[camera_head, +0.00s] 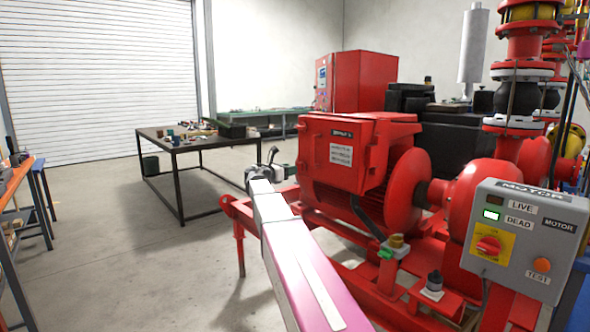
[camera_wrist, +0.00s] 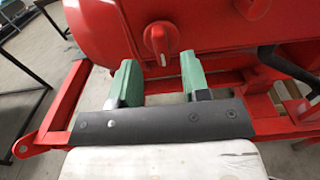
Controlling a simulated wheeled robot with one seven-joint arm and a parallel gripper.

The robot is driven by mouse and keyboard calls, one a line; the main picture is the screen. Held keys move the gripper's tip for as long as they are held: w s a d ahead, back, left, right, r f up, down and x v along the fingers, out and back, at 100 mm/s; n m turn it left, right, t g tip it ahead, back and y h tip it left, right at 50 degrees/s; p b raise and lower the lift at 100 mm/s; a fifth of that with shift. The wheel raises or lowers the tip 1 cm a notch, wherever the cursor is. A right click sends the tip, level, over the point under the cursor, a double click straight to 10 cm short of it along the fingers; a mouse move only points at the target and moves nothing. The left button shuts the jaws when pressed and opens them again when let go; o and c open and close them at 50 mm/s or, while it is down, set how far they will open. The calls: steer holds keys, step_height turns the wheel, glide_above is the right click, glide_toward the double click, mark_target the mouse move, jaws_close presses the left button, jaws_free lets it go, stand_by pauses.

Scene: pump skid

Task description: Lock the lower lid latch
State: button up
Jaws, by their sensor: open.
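The lower lid latch (camera_wrist: 161,42) is a round knob with a pale upright bar, on the red housing in the wrist view. My gripper (camera_wrist: 160,78) has two green fingers, open and apart, with nothing between them. The latch shows just beyond the fingertips, roughly centred in the gap; I see no clear contact. The latch cannot be made out there.
A second rounded red part (camera_wrist: 252,8) is cut off at the wrist view's top edge. Red skid rails (camera_wrist: 62,110) run beside and under the gripper. A grey motor control box (camera_head: 520,240) stands at the right.

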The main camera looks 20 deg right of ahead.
mark_target(301, 167)
steer(key=shift+x, duration=1.95)
steer(key=shift+c, duration=0.3)
jaws_close()
steer(key=shift+s+f+m, duration=0.15)
steer(key=shift+m, duration=4.35)
steer(key=shift+s+f+m, duration=0.1)
steer(key=shift+s+m, duration=0.05)
steer(key=shift+m, duration=4.35)
